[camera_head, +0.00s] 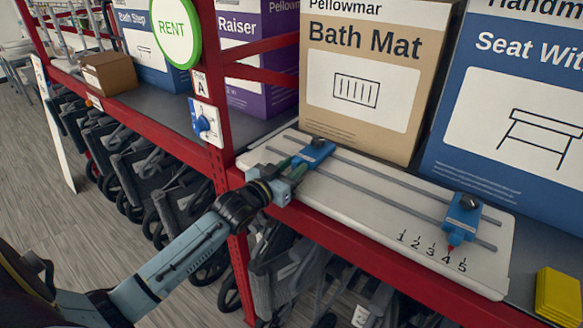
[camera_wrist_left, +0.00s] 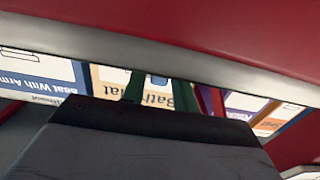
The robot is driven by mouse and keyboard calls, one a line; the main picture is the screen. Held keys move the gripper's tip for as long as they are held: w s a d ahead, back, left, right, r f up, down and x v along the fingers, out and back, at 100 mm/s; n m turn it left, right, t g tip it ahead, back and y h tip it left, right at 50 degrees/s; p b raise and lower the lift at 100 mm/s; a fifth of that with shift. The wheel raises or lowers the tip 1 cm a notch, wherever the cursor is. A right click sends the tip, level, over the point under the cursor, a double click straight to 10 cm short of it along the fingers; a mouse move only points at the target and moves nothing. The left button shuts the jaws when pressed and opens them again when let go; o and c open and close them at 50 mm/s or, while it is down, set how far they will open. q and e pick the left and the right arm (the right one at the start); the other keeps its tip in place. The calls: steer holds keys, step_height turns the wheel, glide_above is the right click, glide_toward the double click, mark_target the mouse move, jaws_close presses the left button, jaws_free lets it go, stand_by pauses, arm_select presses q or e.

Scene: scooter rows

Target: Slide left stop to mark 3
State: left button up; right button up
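A pale board (camera_head: 350,200) with two dark rails lies on the shelf. The left stop (camera_head: 315,152), a blue block with a black knob, sits near the board's left end, well left of the printed marks. Mark 3 (camera_head: 431,248) is in the row of numerals 1 to 5 at the board's right front. The right stop (camera_head: 463,217) is also blue; its red pointer is near mark 4. My left gripper (camera_head: 297,167) is at the front of the left stop. In the left wrist view its two green fingers (camera_wrist_left: 160,92) stand apart. Whether they touch the stop is unclear.
A Bath Mat box (camera_head: 362,80) and a blue seat box (camera_head: 510,100) stand behind the board. A red post (camera_head: 215,110) rises left of it. A yellow block (camera_head: 558,296) lies to its right. Folded wheeled frames (camera_head: 150,175) stand under the shelf.

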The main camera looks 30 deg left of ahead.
arm_select(q)
jaws_close()
steer(key=shift+w+a, duration=0.15)
steer(key=shift+a, duration=1.45)
steer(key=shift+o, duration=1.7)
jaws_free()
steer(key=shift+d, duration=0.1)
steer(key=s+a, duration=0.1)
steer(key=s, duration=1.2)
steer(key=shift+s, duration=0.2)
